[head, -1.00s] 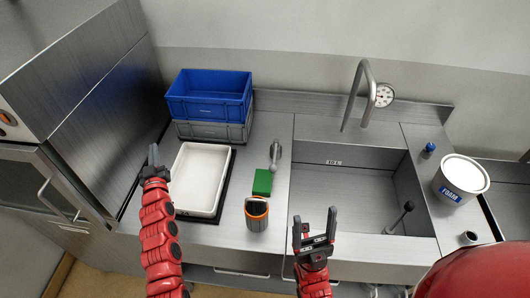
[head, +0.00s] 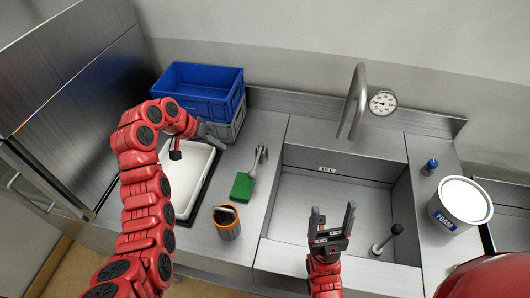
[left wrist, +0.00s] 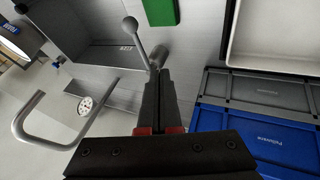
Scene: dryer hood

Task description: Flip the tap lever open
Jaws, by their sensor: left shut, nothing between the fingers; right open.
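The tap lever (head: 259,160) is a grey metal lever on the counter left of the sink. It also shows in the left wrist view (left wrist: 142,40), as a rod with a round knob leaning away from its short base. My left gripper (head: 221,144) is shut and empty, left of the lever over the white tray's back corner. In the left wrist view its fingertips (left wrist: 160,72) overlap the lever's base in the picture; I cannot tell whether they touch. The curved tap spout (head: 358,95) stands behind the sink. My right gripper (head: 331,219) is open and empty above the sink's front.
A green block (head: 242,186) and an orange-black cup (head: 227,223) stand near the lever. Blue (head: 199,92) and grey crates are stacked behind the white tray (head: 178,208). A round gauge (head: 382,103) sits beside the spout. A black-knobbed rod (head: 386,239) and FOAM tub (head: 459,207) are at right.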

